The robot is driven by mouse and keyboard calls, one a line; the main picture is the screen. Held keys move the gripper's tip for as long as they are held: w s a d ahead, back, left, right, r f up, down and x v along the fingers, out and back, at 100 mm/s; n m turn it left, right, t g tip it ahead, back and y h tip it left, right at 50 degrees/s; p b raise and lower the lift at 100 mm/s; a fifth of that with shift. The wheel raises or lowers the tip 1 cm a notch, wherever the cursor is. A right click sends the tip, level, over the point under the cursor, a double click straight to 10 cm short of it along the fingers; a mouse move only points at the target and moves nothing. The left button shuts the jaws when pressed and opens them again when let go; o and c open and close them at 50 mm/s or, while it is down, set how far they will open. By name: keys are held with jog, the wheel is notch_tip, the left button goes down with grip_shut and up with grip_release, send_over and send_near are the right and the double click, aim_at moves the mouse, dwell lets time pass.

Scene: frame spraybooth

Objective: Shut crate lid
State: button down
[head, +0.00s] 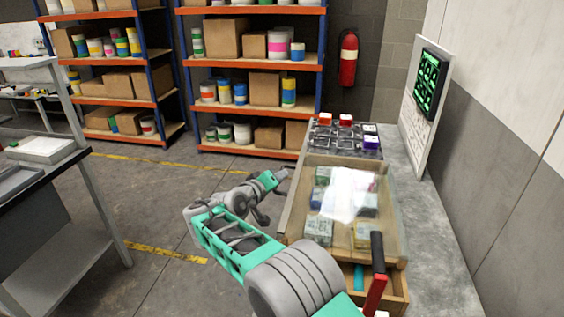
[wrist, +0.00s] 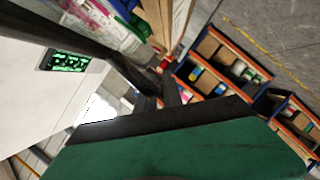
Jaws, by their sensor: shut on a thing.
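The wooden crate (head: 398,235) stands on the bench at right in the head view. It holds several greenish and yellowish blocks and a crumpled clear or white sheet. A wooden board along its left side (head: 294,205) looks like the lid's edge, but I cannot tell its angle surely. My gripper (head: 282,176) is at that board's upper left, its fingers shut at the wooden edge. The wrist view shows the dark fingers (wrist: 165,90) close together just below a wooden edge (wrist: 172,22). The exact contact is too small to see.
A black-handled red tool (head: 377,270) is at the crate's near right corner. Behind the crate is a dark rack (head: 340,140) with red and purple-topped items. A screen panel (head: 427,83) stands at right.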

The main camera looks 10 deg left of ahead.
notch_tip(320, 180, down, 4)
jog(key=shift+r+b, duration=0.1)
jog(key=shift+b, duration=0.4)
jog(key=c, duration=1.7)
grip_release()
jog(key=shift+w+f, duration=0.15)
jog(key=shift+f, duration=0.1)
jog(key=shift+o, duration=1.1)
jog(key=shift+r, duration=0.15)
jog(key=shift+a, duration=0.1)
jog(key=b+v, duration=0.1)
jog(key=v, duration=0.7)
jog(key=shift+r, duration=0.1)
